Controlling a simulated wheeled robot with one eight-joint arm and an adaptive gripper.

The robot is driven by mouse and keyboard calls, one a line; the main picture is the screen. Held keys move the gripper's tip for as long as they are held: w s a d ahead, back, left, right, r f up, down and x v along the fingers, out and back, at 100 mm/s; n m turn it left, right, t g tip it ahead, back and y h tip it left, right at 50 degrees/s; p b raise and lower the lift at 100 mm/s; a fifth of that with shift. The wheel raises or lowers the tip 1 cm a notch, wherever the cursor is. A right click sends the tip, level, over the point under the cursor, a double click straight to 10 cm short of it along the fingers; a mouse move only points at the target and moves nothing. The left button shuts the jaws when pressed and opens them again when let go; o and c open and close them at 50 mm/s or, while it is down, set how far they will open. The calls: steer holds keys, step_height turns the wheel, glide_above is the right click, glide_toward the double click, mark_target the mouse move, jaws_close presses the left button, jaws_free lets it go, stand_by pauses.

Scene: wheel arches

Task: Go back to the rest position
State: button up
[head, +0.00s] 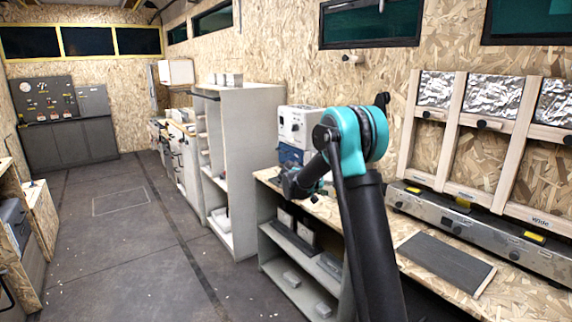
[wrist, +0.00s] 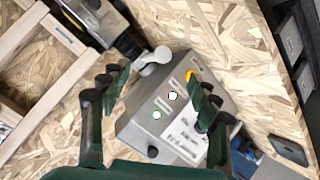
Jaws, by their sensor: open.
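My gripper (wrist: 158,100) is open in the wrist view, its two dark green fingers spread apart with nothing between the tips. Beyond them is a grey metal box (wrist: 140,128) with white round buttons, a yellow button and a printed label. I cannot tell how far the fingers are from it. In the head view my arm rises from the lower right, bends at a teal joint and comes down to my gripper (head: 297,186) above the left end of the workbench. The finger state is too small to tell there.
The wooden workbench (head: 525,262) holds a dark mat (head: 445,262) and a long metal unit (head: 480,226) below framed foil panels. A white and blue machine (head: 292,126) stands behind my arm. A tall grey shelf (head: 255,135) stands left of it. The floor (head: 120,240) at left is clear.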

steer(key=s+d+f+n+g+y, duration=0.1)
steer(key=s+d+g+y, duration=0.2)
steer(key=s, duration=1.1)
steer(key=s+a+f+n+y, duration=0.1)
steer(key=s+f+y, duration=0.1)
steer(key=s, duration=0.9)
steer(key=s+a+f+n+y, duration=0.1)
steer(key=s+f, duration=0.3)
steer(key=s, duration=0.7)
steer(key=s+a+f+n+y, duration=0.1)
steer(key=s+f+y, duration=0.3)
steer(key=s, duration=0.7)
steer(key=shift+t, duration=0.3)
